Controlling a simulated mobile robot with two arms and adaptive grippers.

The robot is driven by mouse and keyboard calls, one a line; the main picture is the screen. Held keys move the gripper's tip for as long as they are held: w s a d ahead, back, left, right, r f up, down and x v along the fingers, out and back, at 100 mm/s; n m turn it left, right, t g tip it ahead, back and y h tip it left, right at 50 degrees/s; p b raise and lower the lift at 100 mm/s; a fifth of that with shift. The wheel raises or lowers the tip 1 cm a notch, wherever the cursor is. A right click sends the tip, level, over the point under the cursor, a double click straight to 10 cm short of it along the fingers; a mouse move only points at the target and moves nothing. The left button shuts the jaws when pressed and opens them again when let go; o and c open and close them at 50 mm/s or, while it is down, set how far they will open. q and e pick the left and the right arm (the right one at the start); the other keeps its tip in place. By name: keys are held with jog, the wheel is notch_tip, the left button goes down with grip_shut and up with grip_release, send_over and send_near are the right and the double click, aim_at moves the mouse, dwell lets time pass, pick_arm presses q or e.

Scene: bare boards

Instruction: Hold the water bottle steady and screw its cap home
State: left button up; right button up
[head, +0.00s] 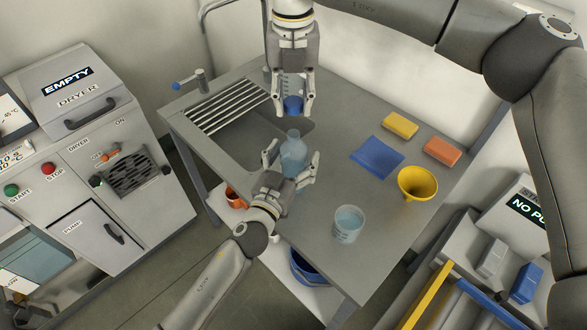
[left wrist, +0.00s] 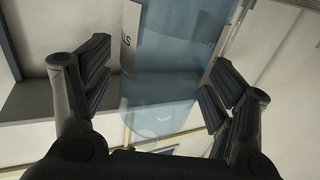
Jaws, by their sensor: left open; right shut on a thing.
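The clear bluish water bottle (head: 294,150) appears upright at the worktop, its neck facing the cap. My left gripper (head: 292,157) comes from the near side, its fingers open on either side of the bottle. In the left wrist view the see-through bottle (left wrist: 165,85) lies between the open fingers, with a visible gap at the left finger; contact on the right is unclear. My right gripper (head: 293,107) points down from above, shut on the blue cap (head: 292,104). The cap is above the bottle's neck in the picture and looks apart from it.
On the grey worktop (head: 235,150) are a blue cloth (head: 377,157), yellow sponge (head: 401,125), orange sponge (head: 442,151), yellow funnel (head: 417,184) and beaker of water (head: 348,224). A sink with a slatted rack (head: 236,103) lies left. A dryer panel (head: 110,150) stands further left.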

aim_at(294, 134)
pick_arm(q)
jog(key=c, duration=1.5)
jog(key=shift+c, duration=0.2)
pick_arm(e)
jog(key=shift+f, duration=2.5)
jog(key=shift+f, duration=0.9)
jog(key=shift+f, duration=0.55)
